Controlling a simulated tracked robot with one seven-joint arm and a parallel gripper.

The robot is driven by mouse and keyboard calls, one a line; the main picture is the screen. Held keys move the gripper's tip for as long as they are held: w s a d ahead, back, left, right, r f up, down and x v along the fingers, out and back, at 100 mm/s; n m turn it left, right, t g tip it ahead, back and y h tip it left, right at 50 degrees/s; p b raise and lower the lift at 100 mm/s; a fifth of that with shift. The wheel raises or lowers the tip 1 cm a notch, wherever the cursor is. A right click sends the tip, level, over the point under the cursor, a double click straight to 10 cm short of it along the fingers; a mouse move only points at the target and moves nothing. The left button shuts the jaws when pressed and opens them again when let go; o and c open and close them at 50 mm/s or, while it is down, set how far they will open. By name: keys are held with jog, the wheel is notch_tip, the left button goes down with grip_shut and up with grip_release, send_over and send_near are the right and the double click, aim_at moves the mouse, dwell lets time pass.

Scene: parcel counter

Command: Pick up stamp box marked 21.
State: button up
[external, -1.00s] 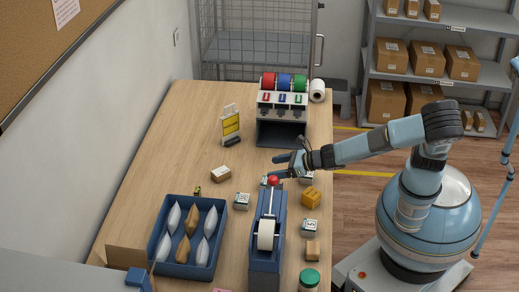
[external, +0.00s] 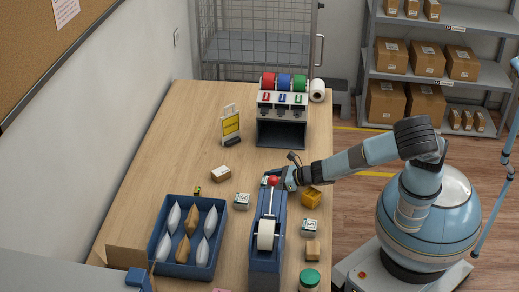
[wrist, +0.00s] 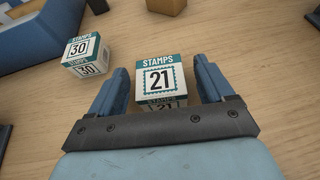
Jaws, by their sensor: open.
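The stamp box marked 21 (wrist: 160,77), white with a teal border, sits on the wooden counter in the wrist view. My gripper (wrist: 161,70) is open, with one blue finger on each side of the box and a visible gap at each side. The box's top and its near face show; the bracket hides part of its lower edge. In the external view my gripper (external: 288,178) is low over the counter beside the red-knobbed dispenser, and I cannot make out box 21 there.
A stamp box marked 30 (wrist: 86,54) stands close on the left. A blue dispenser (external: 264,255) stands beside my gripper. A small orange carton (external: 311,198) and another stamp box (external: 310,227) are nearby. A blue tray (external: 160,245) holds several pouches.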

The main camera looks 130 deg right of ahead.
jog(key=c, duration=1.1)
jog(key=shift+o, duration=0.2)
